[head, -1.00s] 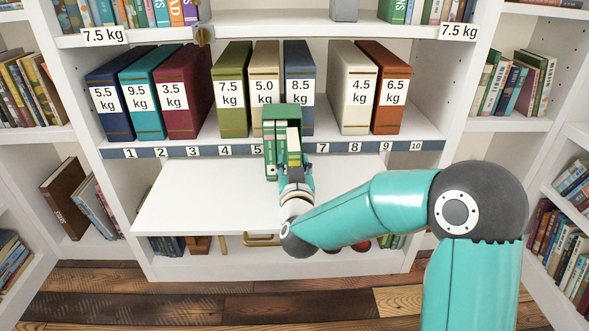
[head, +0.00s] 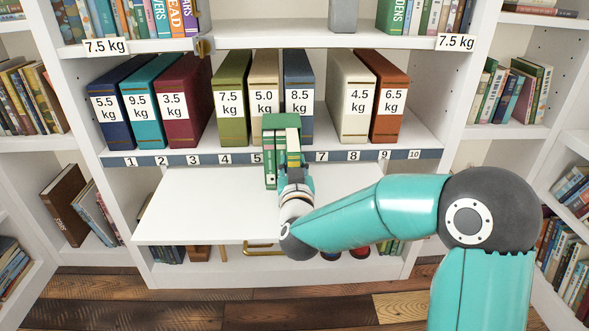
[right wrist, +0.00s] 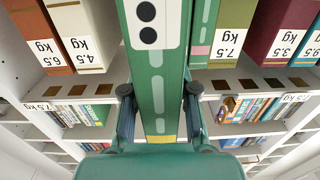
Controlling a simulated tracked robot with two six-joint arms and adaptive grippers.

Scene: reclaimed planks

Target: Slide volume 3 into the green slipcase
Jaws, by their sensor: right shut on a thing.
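The green slipcase (head: 281,121) stands upright on the white pull-out board, in front of the numbered shelf edge. Green volumes with pale labels (head: 270,168) show in its front at the left. My right gripper (head: 294,178) is shut on a green volume (head: 293,147) at the slipcase's right side. This volume's spine stands forward of the others; how deep it sits is hidden. In the right wrist view the held green volume (right wrist: 157,80) runs between my fingers, with a white label bearing black dots. Another green spine (right wrist: 203,30) is close beside it. My left gripper is not in view.
The white board (head: 200,205) is clear left and right of the slipcase. A brass handle (head: 263,249) is below the board.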

